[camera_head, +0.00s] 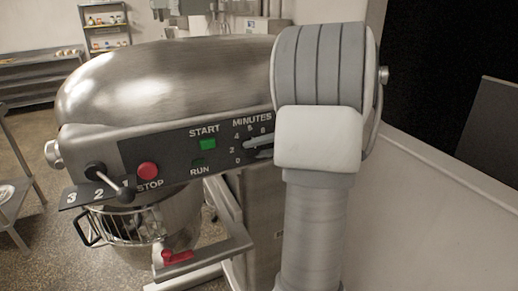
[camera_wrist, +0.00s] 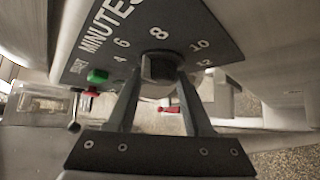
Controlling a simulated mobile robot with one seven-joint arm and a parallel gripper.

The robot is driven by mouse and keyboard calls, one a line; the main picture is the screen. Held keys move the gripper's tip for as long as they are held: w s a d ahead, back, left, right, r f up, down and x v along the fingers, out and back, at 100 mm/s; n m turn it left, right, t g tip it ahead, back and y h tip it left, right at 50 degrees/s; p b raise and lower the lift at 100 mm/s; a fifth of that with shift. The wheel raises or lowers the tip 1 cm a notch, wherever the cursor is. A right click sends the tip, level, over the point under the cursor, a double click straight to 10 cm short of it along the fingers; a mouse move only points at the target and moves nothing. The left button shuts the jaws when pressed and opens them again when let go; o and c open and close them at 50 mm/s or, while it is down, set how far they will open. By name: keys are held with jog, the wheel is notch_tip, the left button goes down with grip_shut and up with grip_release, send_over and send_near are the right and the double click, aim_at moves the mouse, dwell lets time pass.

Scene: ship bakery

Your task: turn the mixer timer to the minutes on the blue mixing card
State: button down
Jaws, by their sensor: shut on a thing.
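The mixer timer knob (camera_wrist: 159,66) is a dark metal knob under the white MINUTES lettering in the wrist view. White numbers 4, 6, 8, 10 and 12 show around its dial, with 8 just above the knob. I cannot make out where its pointer stands. My gripper (camera_wrist: 159,82) is shut on the knob, one finger on each side. In the head view my gripper (camera_head: 252,148) reaches the right end of the dark control panel (camera_head: 185,150) and hides most of the knob. The blue mixing card is not in view.
The large steel mixer (camera_head: 165,85) has a green START button (camera_head: 207,144), a red STOP button (camera_head: 148,170) and a speed lever (camera_head: 110,180) left of the timer. Its guarded bowl (camera_head: 130,228) is below. A pale counter (camera_head: 450,190) lies on the right.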

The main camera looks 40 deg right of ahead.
jog(key=shift+c, duration=1.6)
grip_release()
jog(key=shift+w+r, duration=0.1)
jog(key=shift+r, duration=0.1)
jog(key=shift+d+f, duration=0.1)
jog(key=v, duration=1.7)
